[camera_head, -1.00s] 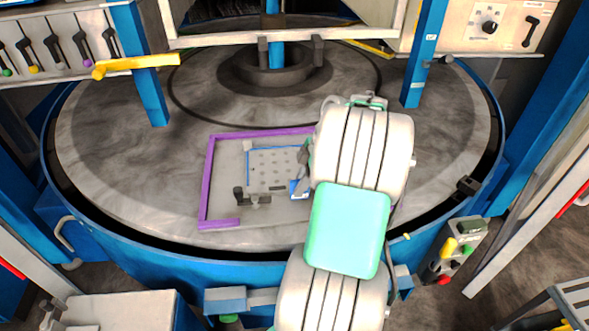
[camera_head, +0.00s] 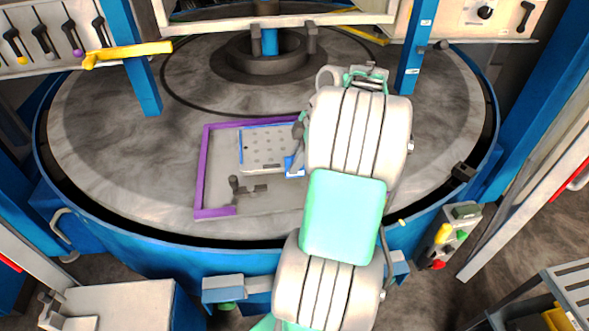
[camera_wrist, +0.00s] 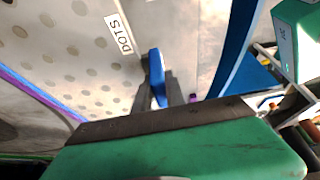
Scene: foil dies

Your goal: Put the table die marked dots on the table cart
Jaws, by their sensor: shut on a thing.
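The die marked DOTS is a pale plate with grey round dots and a blue edge (camera_head: 262,150). It shows over the purple frame on the round table. In the wrist view the dotted plate (camera_wrist: 70,45) fills the upper left, with a white DOTS label (camera_wrist: 118,34) and a blue tab (camera_wrist: 156,76) at its edge. My gripper (camera_wrist: 158,92) is shut on that blue tab, a dark finger on each side. In the head view my gripper (camera_head: 297,150) is partly hidden by my arm. A grey cart (camera_head: 565,285) is cut off at the lower right; I cannot tell if it is the table cart.
The purple frame (camera_head: 200,180) lies on the round grey table (camera_head: 110,140), with a dark clamp (camera_head: 245,189) in its lower part. Blue posts (camera_head: 140,70) and (camera_head: 412,55) flank the table. A yellow lever (camera_head: 125,51) juts in at left. A control box (camera_head: 448,235) hangs at right.

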